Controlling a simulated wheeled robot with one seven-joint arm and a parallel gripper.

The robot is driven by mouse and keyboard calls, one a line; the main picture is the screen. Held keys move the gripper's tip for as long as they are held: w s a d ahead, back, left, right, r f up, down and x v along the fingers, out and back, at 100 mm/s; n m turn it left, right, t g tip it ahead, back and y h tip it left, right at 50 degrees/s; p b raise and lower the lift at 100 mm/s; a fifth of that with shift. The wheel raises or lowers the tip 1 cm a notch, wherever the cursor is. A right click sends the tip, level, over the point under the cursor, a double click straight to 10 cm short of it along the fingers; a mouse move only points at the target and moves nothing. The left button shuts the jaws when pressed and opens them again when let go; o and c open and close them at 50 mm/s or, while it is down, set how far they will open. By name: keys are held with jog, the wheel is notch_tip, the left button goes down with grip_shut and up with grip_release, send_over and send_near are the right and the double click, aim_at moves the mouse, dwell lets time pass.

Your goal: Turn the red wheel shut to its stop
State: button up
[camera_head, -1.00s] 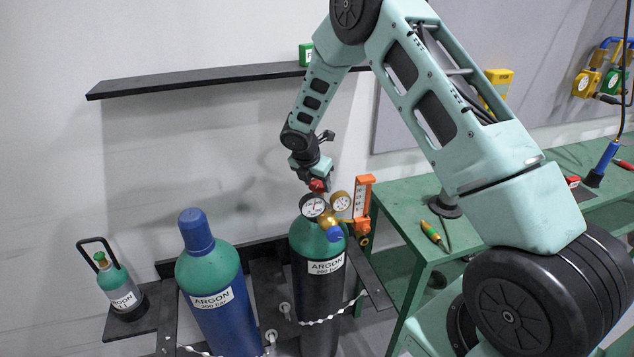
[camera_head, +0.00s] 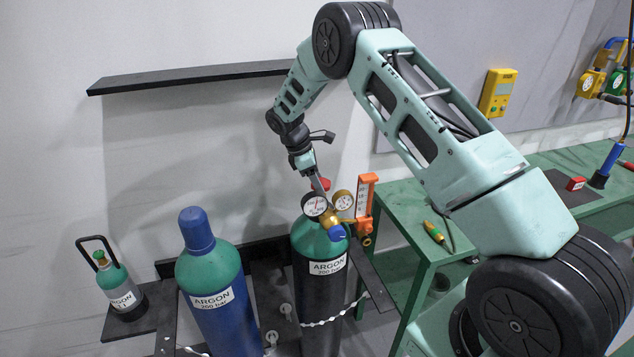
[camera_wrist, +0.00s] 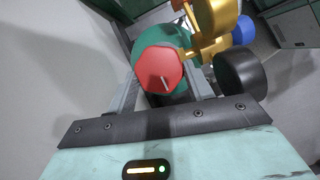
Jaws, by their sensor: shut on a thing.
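The red wheel (camera_head: 325,184) sits on top of the green-shouldered argon cylinder (camera_head: 307,243), just behind the gauges. In the head view the near finger and a gauge hide part of the wheel. I cannot tell from these views how close the wheel is to its stop.
A brass regulator with two gauges (camera_head: 315,205) and a blue knob (camera_head: 336,232) sits right beside the wheel. An orange flow meter (camera_head: 366,194) stands to its right. A blue capped cylinder (camera_head: 198,229) is at left. A green bench (camera_head: 400,200) is at right.

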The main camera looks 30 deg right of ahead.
jog(key=m, duration=0.3)
jog(key=m+g+y+b, duration=0.1)
jog(key=shift+w+d+m, duration=0.2)
jog(key=shift+w+m, duration=0.05)
jog(key=shift+m, duration=0.05)
jog(key=m+y, duration=0.1)
jog(key=m, duration=0.1)
jog(key=m+g+b, duration=0.1)
jog(key=m, duration=0.1)
jog(key=shift+w+d+m+y, duration=0.2)
jog(key=shift+m+y, duration=0.1)
jog(key=shift+y, duration=0.1)
jog(key=m, duration=0.1)
jog(key=m+y, duration=0.1)
jog(key=m, duration=0.2)
jog(key=shift+s+d+m+y+b, duration=0.1)
jog(key=shift+d+m+y+b, duration=0.2)
jog(key=shift+y+b, duration=0.1)
jog(key=shift+d+r+m+y, duration=0.1)
jog(key=shift+m+y, duration=0.3)
jog(key=shift+m, duration=0.65)
jog(key=shift+d+m+y, duration=0.1)
jog(key=shift+m+y, duration=0.3)
jog(key=shift+m, duration=0.65)
jog(key=o, duration=1)
jog(key=shift+c, duration=0.2)
